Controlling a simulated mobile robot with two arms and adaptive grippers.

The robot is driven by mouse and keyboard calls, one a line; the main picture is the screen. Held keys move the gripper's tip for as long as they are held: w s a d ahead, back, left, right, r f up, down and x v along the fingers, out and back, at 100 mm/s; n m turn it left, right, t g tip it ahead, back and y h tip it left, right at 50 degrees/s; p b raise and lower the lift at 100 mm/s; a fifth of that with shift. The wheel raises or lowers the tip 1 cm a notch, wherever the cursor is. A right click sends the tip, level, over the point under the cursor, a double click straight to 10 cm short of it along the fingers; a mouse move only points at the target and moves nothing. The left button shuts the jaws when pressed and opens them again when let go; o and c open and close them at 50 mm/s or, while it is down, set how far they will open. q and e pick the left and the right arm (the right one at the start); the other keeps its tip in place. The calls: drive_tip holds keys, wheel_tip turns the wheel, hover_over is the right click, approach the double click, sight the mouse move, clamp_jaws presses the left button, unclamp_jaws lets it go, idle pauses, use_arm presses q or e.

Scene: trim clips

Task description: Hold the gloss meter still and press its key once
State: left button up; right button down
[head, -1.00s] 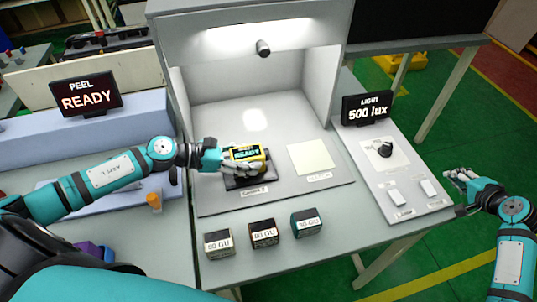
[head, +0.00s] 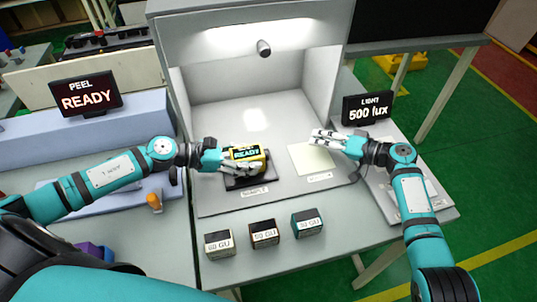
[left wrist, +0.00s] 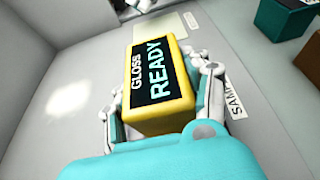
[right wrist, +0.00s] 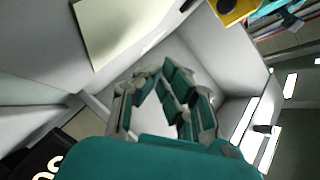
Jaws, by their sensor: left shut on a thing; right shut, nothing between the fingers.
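The gloss meter (head: 247,155) is a yellow block with a dark screen reading READY. It sits on the dark sample plate (head: 237,184) in the light booth. My left gripper (head: 240,164) is shut on it, with a finger on each side in the left wrist view, where the meter (left wrist: 158,80) shows its GLOSS READY screen. My right gripper (head: 325,138) is shut and empty, above the pale card to the right of the meter and apart from it. In the right wrist view its fingers (right wrist: 160,75) converge. I cannot make out the meter's key.
The pale card (head: 311,158) lies on the booth floor. Several GU blocks, one of them teal (head: 307,223), stand in front. The LIGHT sign (head: 367,107) reads 500 lux above the right-hand panel. The PEEL sign (head: 86,95) stands at left.

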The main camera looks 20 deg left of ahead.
drive_tip(key=shift+s+a+f+n+g, duration=0.3)
drive_tip(key=shift+s+a, duration=0.05)
drive_tip(key=shift+s, duration=0.3)
drive_tip(key=shift+s+a, duration=0.9)
drive_tip(key=shift+a, duration=0.25)
drive_tip(key=shift+s+a, duration=0.85)
drive_tip(key=shift+a, duration=0.35)
drive_tip(key=shift+s+a, duration=0.9)
drive_tip(key=shift+a, duration=0.25)
drive_tip(key=shift+s+a, duration=0.1)
drive_tip(key=shift+a, duration=0.05)
drive_tip(key=shift+s+a, duration=0.2)
drive_tip(key=shift+s+a, duration=0.35)
drive_tip(key=shift+a, duration=0.1)
drive_tip(key=shift+w+d, duration=0.6)
drive_tip(key=shift+d, duration=0.2)
